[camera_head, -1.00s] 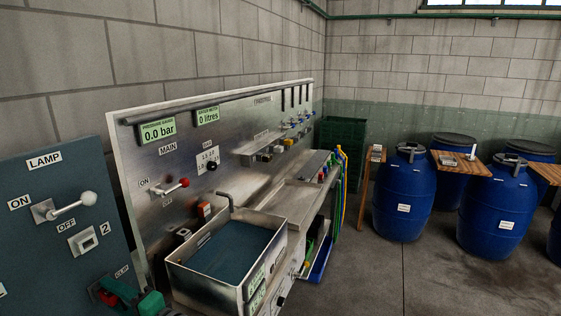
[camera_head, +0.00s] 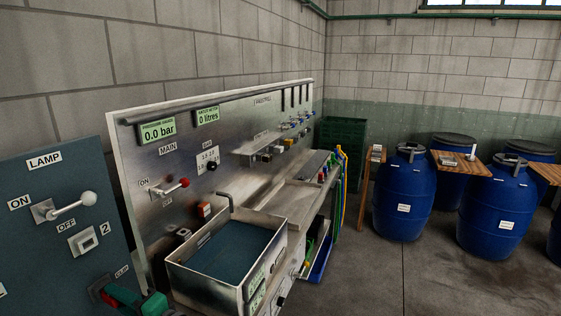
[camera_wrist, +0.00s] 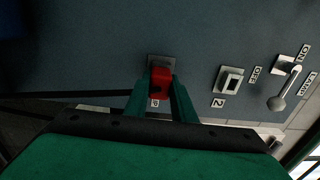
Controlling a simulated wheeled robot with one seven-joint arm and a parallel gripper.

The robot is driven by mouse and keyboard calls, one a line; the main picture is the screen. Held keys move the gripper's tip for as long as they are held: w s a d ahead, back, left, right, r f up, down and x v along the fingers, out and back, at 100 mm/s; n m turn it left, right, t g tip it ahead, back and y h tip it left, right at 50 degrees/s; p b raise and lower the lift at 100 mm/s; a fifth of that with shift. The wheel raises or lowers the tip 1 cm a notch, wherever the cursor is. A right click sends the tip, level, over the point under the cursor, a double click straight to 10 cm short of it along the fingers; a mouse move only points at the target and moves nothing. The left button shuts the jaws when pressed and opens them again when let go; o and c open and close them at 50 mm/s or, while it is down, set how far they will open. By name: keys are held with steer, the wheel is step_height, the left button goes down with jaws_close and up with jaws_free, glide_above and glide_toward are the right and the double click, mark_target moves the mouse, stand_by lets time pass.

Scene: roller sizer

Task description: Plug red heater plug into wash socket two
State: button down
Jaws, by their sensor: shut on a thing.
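The red heater plug (camera_wrist: 161,76) is between the green fingers of my gripper (camera_wrist: 161,88) in the wrist view. My gripper is shut on it. A grey plate on the dark panel shows just behind the plug; I cannot tell whether the plug is seated in it or clear of it. In the head view the red plug (camera_head: 109,299) and my gripper (camera_head: 118,295) are at the bottom left, by the CLIP label. Wash socket two (camera_head: 88,241) is a pale square socket marked 2, above the gripper. It also shows in the wrist view (camera_wrist: 229,80), right of the plug, and looks empty.
The lamp lever (camera_head: 70,208) with a white knob sticks out of the panel above the socket. A steel basin (camera_head: 212,291) stands right of the panel. Blue barrels (camera_head: 404,195) stand far right. The panel face between plug and socket is clear.

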steer(key=shift+v, duration=2.55)
step_height(320, 180, up, 14)
steer(key=s+d, duration=0.1)
steer(key=d, duration=0.1)
steer(key=shift+d+r, duration=0.15)
steer(key=shift+d, duration=0.15)
steer(key=shift+a, duration=0.1)
steer(key=shift+x, duration=2.8)
steer(key=shift+x, duration=1.45)
steer(key=c, duration=1.4)
jaws_free()
